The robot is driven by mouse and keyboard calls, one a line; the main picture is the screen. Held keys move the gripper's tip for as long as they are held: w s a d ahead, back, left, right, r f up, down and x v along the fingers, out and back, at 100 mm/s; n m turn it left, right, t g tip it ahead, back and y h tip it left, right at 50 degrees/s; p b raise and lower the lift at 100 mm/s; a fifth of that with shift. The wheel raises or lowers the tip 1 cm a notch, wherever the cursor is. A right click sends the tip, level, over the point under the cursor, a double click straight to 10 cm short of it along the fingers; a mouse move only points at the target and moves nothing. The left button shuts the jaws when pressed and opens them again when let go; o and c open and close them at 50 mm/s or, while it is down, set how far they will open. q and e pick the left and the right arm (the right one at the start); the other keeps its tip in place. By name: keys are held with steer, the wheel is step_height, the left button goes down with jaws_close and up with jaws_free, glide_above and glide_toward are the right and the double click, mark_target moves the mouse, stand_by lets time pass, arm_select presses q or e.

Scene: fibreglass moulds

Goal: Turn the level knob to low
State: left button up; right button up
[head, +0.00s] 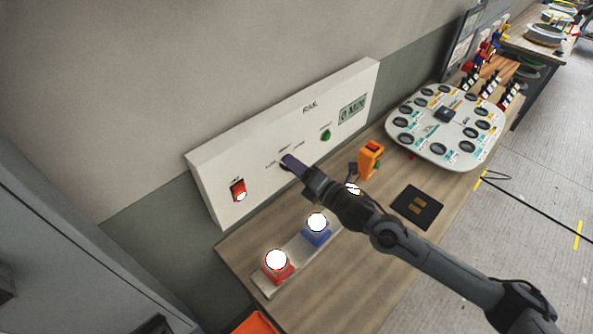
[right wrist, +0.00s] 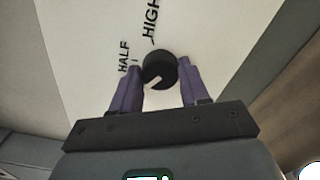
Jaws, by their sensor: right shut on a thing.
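The level knob (right wrist: 160,66) is a round black knob with a white pointer line, on a white panel (head: 345,88). In the right wrist view the pointer slants down and left, and HALF and HIGH are printed above the knob. In the head view the LOW label (head: 270,163) is left of the knob, which is mostly hidden by my fingers. My right gripper (head: 289,162) has purple fingers on either side of the knob and is shut on it. My left gripper is not in view.
The panel also has a red switch (head: 238,190), a green button (head: 326,135) and a display (head: 352,109).

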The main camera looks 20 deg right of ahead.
steer(key=shift+n, duration=0.6)
steer(key=o, duration=1)
steer(key=shift+o, duration=0.2)
steer(key=b+v, duration=0.1)
steer(key=v, duration=1)
